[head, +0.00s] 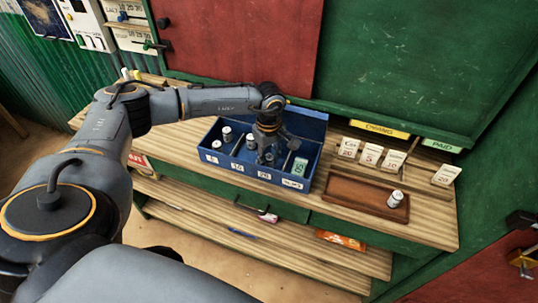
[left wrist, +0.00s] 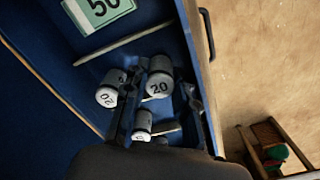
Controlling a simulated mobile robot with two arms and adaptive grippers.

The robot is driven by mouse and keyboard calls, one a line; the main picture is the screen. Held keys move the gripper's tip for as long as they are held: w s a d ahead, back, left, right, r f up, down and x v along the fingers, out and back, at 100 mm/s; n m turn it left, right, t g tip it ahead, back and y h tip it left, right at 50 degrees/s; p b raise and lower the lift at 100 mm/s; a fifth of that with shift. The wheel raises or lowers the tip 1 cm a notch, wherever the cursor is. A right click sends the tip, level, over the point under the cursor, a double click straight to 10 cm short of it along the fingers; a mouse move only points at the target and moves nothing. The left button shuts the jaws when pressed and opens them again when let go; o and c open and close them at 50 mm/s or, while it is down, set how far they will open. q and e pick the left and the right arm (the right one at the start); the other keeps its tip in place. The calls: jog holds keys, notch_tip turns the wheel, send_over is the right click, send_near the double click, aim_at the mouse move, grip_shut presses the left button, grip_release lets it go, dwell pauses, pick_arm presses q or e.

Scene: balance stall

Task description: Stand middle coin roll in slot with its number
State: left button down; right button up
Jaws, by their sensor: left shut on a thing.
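My left gripper (head: 268,150) reaches down into the blue cash box (head: 312,128), over the compartment labelled 20. In the left wrist view my left gripper (left wrist: 160,90) is shut on a coin roll (left wrist: 158,84) marked 20, which stands between its fingers. Another roll marked 20 (left wrist: 107,96) is just outside the left finger. A third white-ended roll (left wrist: 142,124) is nearer the palm, its number unclear. Whether the held roll touches the box floor is hard to tell. My right gripper is not in view.
A brown wooden tray (head: 345,196) holds one coin roll (head: 396,198) at its right end. Other rolls (head: 226,133) stand in the box's left compartments. A green note (head: 299,166) lies in the right compartment. Small price cards (head: 371,155) stand behind the tray.

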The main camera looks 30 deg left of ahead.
pick_arm(q)
jog(key=shift+f, duration=0.35)
jog(key=shift+f, duration=0.15)
jog(key=c, duration=1.4)
grip_release()
jog(key=shift+o, duration=0.2)
